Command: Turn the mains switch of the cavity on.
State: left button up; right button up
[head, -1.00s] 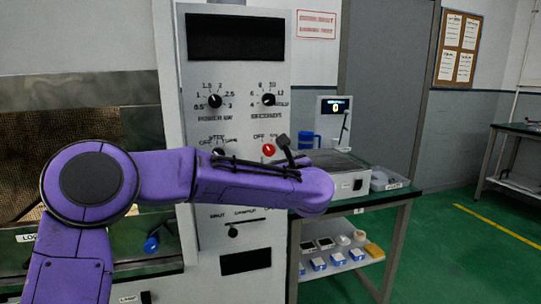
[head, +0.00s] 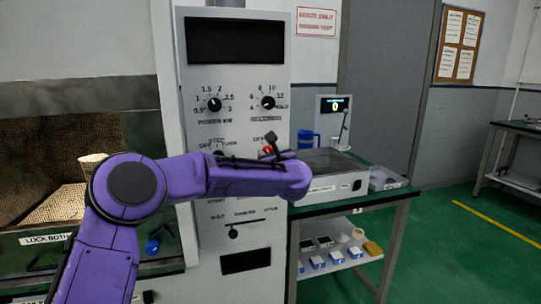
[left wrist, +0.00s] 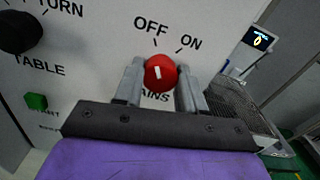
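The red mains switch (left wrist: 160,72) is a round knob on the pale front panel, under the words OFF and ON; its white mark points toward OFF. It also shows partly in the head view (head: 267,150), behind my left arm. My left gripper (left wrist: 160,84) has one finger on each side of the knob, spread about as wide as it; I cannot tell whether they touch it. In the head view the gripper is mostly hidden by the purple arm. My right gripper is out of view.
A dark knob (left wrist: 18,32) and a green button (left wrist: 36,101) lie left of the switch. A bench (head: 385,190) with a grey-topped unit (head: 335,188) stands right of the panel.

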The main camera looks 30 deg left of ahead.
pick_arm(q)
jog(key=shift+f+m, duration=0.1)
jog(key=shift+m, duration=0.2)
jog(key=shift+m+p, duration=1.05)
jog(key=shift+m, duration=4.45)
jog(key=o, duration=1.1)
